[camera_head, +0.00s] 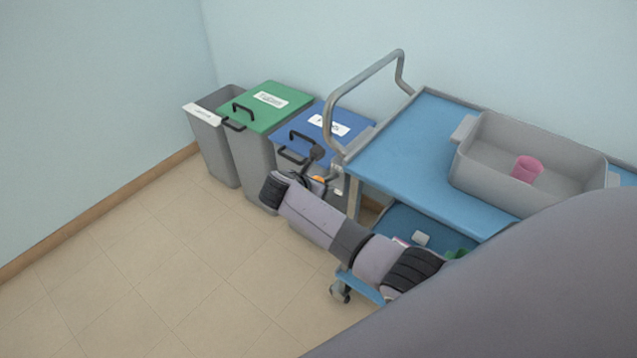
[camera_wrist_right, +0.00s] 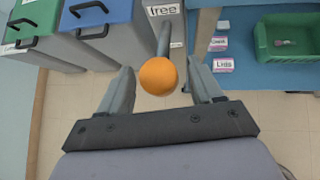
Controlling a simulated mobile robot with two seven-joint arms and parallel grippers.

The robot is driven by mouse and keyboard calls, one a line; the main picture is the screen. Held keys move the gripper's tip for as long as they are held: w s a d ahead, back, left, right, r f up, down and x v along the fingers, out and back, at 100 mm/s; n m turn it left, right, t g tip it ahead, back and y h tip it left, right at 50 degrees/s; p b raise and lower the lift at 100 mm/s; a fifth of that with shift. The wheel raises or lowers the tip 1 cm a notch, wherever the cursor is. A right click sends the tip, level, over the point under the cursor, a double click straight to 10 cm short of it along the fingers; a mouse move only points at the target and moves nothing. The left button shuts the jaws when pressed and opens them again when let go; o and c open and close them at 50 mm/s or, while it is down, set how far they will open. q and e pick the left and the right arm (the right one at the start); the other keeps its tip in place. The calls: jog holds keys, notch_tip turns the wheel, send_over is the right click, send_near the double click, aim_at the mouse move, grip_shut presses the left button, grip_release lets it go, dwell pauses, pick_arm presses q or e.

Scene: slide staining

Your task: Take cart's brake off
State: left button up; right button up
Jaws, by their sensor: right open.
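The blue-topped cart (camera_head: 410,150) stands by the wall with its grey push handle (camera_head: 365,77) on the left. An orange ball knob (camera_wrist_right: 157,76) on a grey rod (camera_wrist_right: 163,38) shows in the right wrist view. It is partly visible in the head view (camera_head: 319,179), by the cart's handle end. A white label reading "free" (camera_wrist_right: 162,9) is beside the rod. My right gripper (camera_wrist_right: 160,70) is open, with one finger on each side of the knob; visible gaps separate them from it. The left gripper is not in view.
A grey tub (camera_head: 487,160) with a pink cup (camera_head: 527,169) stands on the cart. A green tray (camera_wrist_right: 287,38) and labelled cards lie on its lower shelf. Green-lidded (camera_head: 265,106), blue-lidded (camera_head: 325,135) and open grey bins are close behind my gripper. Left floor is clear.

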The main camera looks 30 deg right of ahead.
jog(key=v, duration=0.4)
jog(key=shift+s+a+r+p, duration=0.2)
jog(key=shift+p, duration=0.15)
jog(key=s+a+f+m+t+y, duration=0.1)
jog(key=s+a+f+m+y, duration=0.1)
jog(key=s+f+m+y, duration=0.3)
jog(key=s+a+f+m+t+y, duration=0.1)
jog(key=s+a+f+m, duration=0.25)
jog(key=s+f, duration=0.35)
jog(key=s+r+m+t+y, duration=0.3)
jog(key=s+r+m+y, duration=0.1)
jog(key=s+m, duration=0.9)
jog(key=shift+s+a, duration=0.2)
jog(key=shift+s, duration=0.15)
jog(key=shift+f, duration=0.1)
dwell(0.6)
